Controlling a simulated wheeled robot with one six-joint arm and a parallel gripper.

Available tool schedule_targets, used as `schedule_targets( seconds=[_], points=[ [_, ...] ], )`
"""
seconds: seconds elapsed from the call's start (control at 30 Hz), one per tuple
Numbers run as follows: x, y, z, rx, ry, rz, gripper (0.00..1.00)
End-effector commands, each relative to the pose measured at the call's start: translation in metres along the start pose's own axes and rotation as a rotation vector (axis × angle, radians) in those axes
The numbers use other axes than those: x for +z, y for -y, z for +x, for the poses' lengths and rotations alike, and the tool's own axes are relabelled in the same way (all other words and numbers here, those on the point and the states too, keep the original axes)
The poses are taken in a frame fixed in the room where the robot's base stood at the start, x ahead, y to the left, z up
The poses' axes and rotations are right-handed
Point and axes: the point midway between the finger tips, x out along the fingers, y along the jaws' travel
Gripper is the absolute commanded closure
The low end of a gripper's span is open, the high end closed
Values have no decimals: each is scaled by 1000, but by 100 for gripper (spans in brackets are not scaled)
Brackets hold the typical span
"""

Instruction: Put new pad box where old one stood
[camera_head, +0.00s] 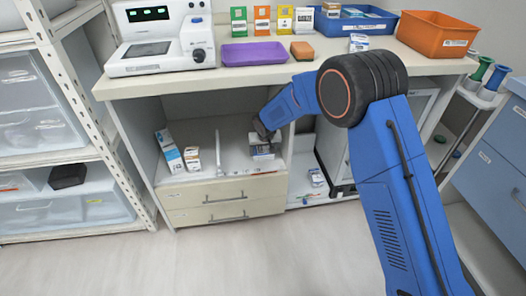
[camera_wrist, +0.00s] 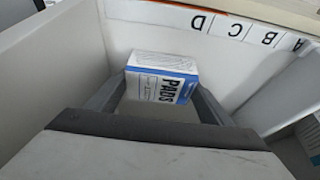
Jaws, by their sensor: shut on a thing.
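A white and blue box marked PADS (camera_wrist: 160,84) sits between the two fingers of my gripper (camera_wrist: 158,100) in the wrist view. My gripper is shut on it. In the head view my gripper (camera_head: 262,131) reaches into the open compartment under the counter. The held box (camera_head: 262,151) shows just below it, low near the compartment's right side. Whether the box touches the surface under it I cannot tell. Two more boxes stand at the compartment's left: a white and blue box (camera_head: 168,150) and a smaller white box (camera_head: 192,158). Which box is the old one I cannot tell.
A strip with letters A to D (camera_wrist: 235,26) runs behind the box. A thin white upright piece (camera_head: 218,152) stands mid-compartment, with bare floor around it. Drawers (camera_head: 225,198) lie below. The counter (camera_head: 270,76) overhangs the arm. A small box (camera_head: 316,178) is on the low shelf at right.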

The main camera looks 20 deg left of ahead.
Motion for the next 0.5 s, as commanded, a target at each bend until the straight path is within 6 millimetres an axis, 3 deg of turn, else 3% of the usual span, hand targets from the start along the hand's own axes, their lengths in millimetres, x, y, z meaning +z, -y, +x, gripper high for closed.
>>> schedule_targets(
  seconds=[0.17, 0.2, 0.27, 0.5],
  points=[
    [1, 0, 2, 0, 1, 0, 50],
    [1, 0, 2, 0, 1, 0, 24],
    [1, 0, 2, 0, 0, 0, 9],
    [1, 0, 2, 0, 0, 0, 7]
  ],
)
